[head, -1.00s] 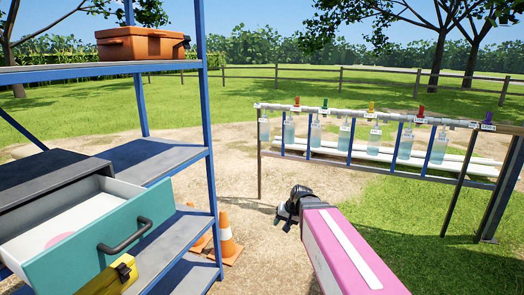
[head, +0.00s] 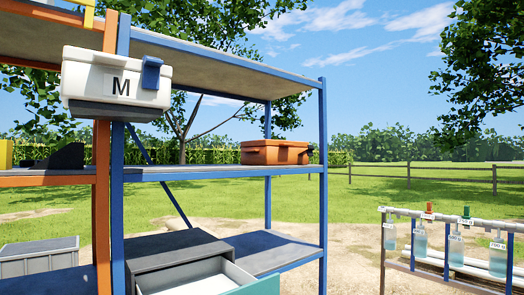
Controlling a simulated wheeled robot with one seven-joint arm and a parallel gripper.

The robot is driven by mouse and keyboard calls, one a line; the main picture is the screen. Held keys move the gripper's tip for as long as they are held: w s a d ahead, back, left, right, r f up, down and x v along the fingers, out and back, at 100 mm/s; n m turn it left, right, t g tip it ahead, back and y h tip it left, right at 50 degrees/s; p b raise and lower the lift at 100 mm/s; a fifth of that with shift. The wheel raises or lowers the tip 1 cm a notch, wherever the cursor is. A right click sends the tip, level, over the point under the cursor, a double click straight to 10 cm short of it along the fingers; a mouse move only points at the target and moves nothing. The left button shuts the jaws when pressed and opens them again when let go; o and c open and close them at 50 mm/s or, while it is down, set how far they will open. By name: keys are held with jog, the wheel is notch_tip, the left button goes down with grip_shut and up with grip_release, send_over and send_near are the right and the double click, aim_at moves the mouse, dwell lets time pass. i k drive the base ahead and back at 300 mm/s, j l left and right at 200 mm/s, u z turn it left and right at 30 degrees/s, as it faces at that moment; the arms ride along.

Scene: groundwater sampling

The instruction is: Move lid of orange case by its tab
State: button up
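The orange case (head: 275,153) stands on the middle shelf (head: 225,171) of the blue rack, toward its right end. Its lid (head: 274,144) looks down on the case, though the fine edge is too small to judge. A small dark part (head: 311,149) shows at the case's right side; I cannot tell whether it is the tab. My gripper is not in view.
A white case marked M (head: 117,80) with a blue latch stands at the upper left, before the posts. An open drawer (head: 200,277) juts out low in the blue rack (head: 323,190). A bottle rail (head: 455,222) stands at the right.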

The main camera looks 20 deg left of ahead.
aim_at(263, 142)
jog(key=u, duration=0.8)
